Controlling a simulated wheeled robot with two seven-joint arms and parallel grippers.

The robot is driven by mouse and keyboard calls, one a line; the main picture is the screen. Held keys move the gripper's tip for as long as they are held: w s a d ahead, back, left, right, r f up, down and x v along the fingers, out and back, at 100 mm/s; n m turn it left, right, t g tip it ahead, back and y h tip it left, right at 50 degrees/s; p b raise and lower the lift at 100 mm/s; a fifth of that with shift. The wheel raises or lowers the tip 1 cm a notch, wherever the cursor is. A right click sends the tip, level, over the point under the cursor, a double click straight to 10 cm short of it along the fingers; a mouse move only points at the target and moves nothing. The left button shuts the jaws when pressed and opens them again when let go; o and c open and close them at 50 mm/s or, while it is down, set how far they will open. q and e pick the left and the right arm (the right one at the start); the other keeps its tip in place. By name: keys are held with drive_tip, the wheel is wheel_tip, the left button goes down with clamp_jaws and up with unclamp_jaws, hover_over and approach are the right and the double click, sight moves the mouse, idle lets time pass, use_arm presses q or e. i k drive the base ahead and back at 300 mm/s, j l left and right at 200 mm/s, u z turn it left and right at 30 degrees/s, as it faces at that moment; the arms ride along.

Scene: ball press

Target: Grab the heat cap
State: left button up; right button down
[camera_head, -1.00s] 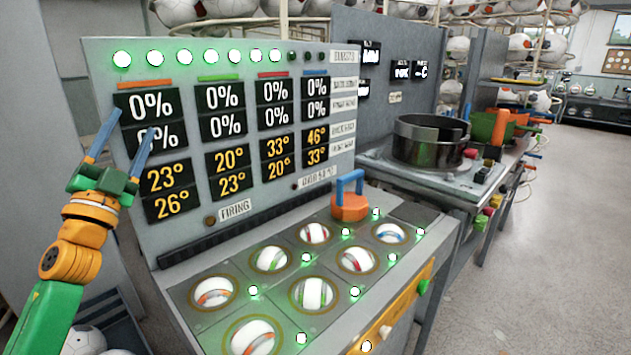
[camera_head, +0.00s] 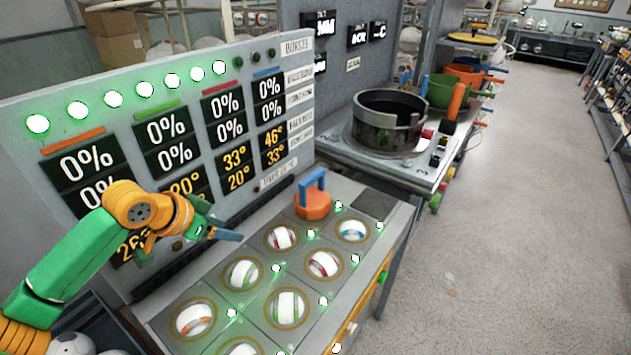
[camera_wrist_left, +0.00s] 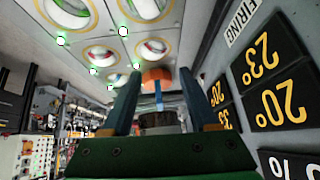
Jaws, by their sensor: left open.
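The heat cap (camera_head: 313,202) is an orange block with a blue loop handle. It stands upright on the far end of the console top, behind the ring sockets. It also shows in the left wrist view (camera_wrist_left: 156,76), between and beyond my two fingers. My left gripper (camera_head: 226,235) is in front of the display panel, to the left of the cap and apart from it. The left gripper is open and empty; its blue fingers stand apart in the left wrist view (camera_wrist_left: 157,105). My right gripper is not in view.
The console top holds several round sockets (camera_head: 286,307) with white banded balls and green lights. The display panel (camera_head: 222,160) rises close behind my left gripper. A round metal drum (camera_head: 388,125) stands on a bench beyond the cap. Open floor (camera_head: 510,230) lies to the right.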

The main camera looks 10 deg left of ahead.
sight(310, 203)
drive_tip(key=i+l, duration=0.7)
drive_tip(key=i, duration=0.1)
